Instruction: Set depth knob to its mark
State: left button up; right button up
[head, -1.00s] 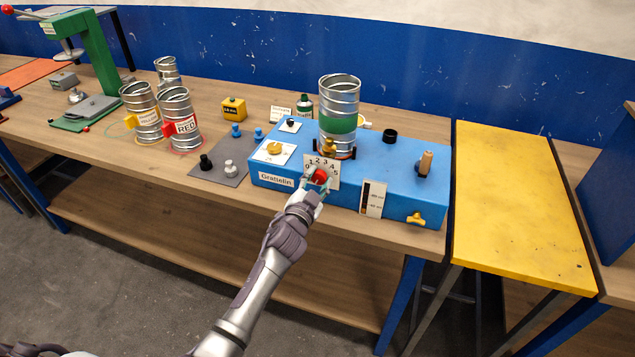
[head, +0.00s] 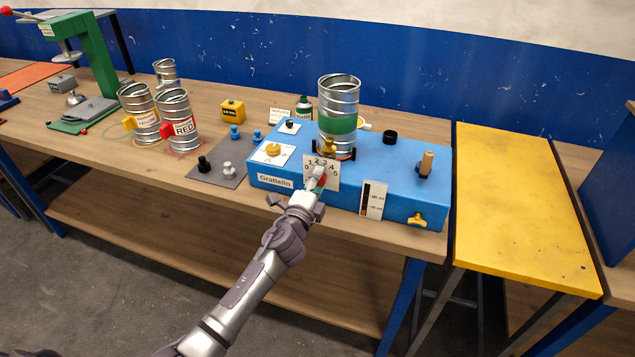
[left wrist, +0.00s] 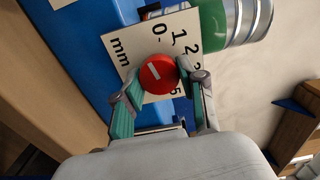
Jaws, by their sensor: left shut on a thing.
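The red depth knob (left wrist: 158,74) sits on a white dial plate (left wrist: 110,43) with numbers and "mm", on the front of the blue machine (head: 398,187). A short white line shows on the knob's face; I cannot tell which number it matches. My left gripper (left wrist: 157,85) is shut on the knob, with a green-padded finger on either side. In the head view my left gripper (head: 318,183) covers most of the knob and part of the plate. My right gripper is in no view.
A metal duct with a green band (head: 338,122) stands on the machine behind the dial. A black-and-white gauge plate (head: 373,200) is right of the dial, and a yellow knob (head: 273,149) is to the left. Tins stand further left on the bench.

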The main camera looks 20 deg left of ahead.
pick_arm(q)
jog(key=shift+a+f+m+p, duration=0.1)
jog(key=shift+m+p, duration=0.7)
jog(key=shift+m, duration=3.55)
jog(key=shift+f+m+p, duration=0.1)
jog(key=shift+m+p, duration=0.7)
jog(key=shift+m, duration=3.55)
jog(key=o, duration=1.1)
jog(key=shift+o, duration=0.2)
jog(key=s, duration=1.2)
jog(key=shift+a, duration=0.2)
